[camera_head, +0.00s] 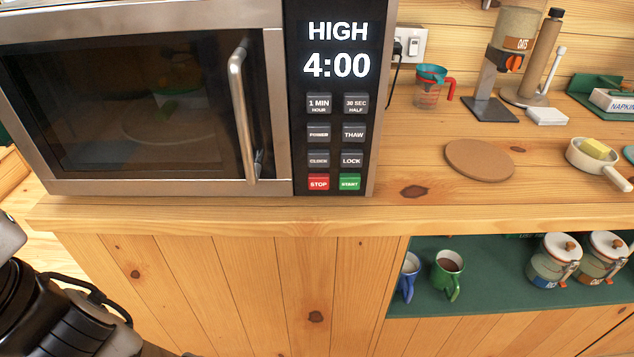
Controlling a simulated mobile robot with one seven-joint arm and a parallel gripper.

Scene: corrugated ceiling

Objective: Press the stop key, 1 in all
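A steel microwave (180,184) stands on the wooden counter at the left, its door closed. Its control panel (332,86) faces me and the display reads HIGH 4:00. The red stop key (318,182) is at the bottom left of the panel. The green start key (350,182) is just right of it, and the clock key (318,160) is just above it. Nothing covers the stop key. My gripper is not in view; only a dark part of my own body shows at the lower left.
The door handle (242,115) stands out left of the keys. The counter front edge (230,212) runs below them. A cork mat (479,160), a measuring cup (430,88) and a butter dish (592,160) are to the right. Mugs and jars fill the shelf below.

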